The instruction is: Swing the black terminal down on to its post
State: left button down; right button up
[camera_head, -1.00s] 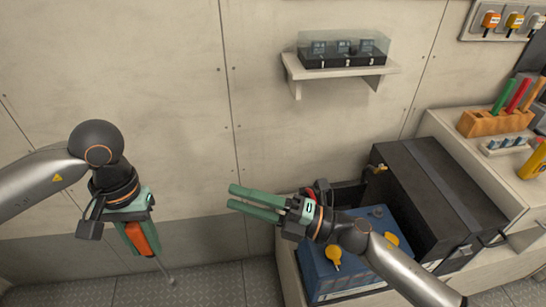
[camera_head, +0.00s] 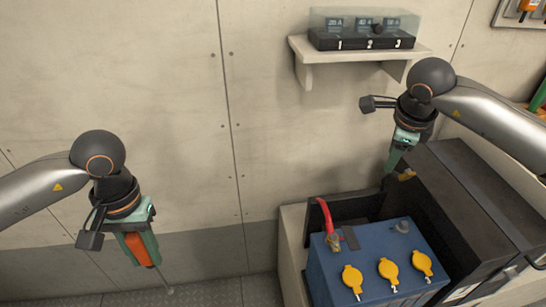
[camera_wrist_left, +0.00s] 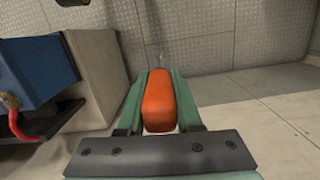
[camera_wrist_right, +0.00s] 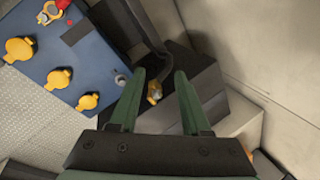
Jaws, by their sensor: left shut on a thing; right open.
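The black terminal, with a brass-coloured end (camera_wrist_right: 155,92) on a black cable (camera_wrist_right: 150,35), lies against the dark box beside the battery; it also shows in the head view (camera_head: 407,175). My right gripper (camera_wrist_right: 160,76) is open, its fingers either side of the terminal in its wrist view; I cannot tell how far above it they are. In the head view this gripper (camera_head: 392,168) points down beside the terminal. A bare grey post (camera_head: 402,226) stands on the blue battery (camera_head: 330,265). My left gripper (camera_head: 146,255) is shut on an orange-handled tool (camera_wrist_left: 158,103), away from the battery.
A red cable (camera_head: 327,217) reaches the battery's other terminal. Three yellow caps (camera_head: 388,270) sit on top of the battery. The tall dark box (camera_head: 450,190) stands right of it. A wall shelf (camera_head: 310,65) with a clear-lidded case (camera_head: 365,30) is above.

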pick_arm(q)
jog(key=shift+w+f, duration=0.1)
jog(key=shift+f+b, duration=0.85)
pick_arm(e)
jog(key=shift+h, duration=0.4)
jog(key=x, duration=0.3)
jog(key=d+x, duration=0.1)
jog(key=x, duration=0.7)
jog(key=shift+w+d, duration=0.4)
jog(key=shift+r, duration=0.1)
grip_shut()
jog(key=shift+d, duration=0.1)
jog(key=shift+w+d+r, duration=0.1)
jog(key=shift+d, duration=0.05)
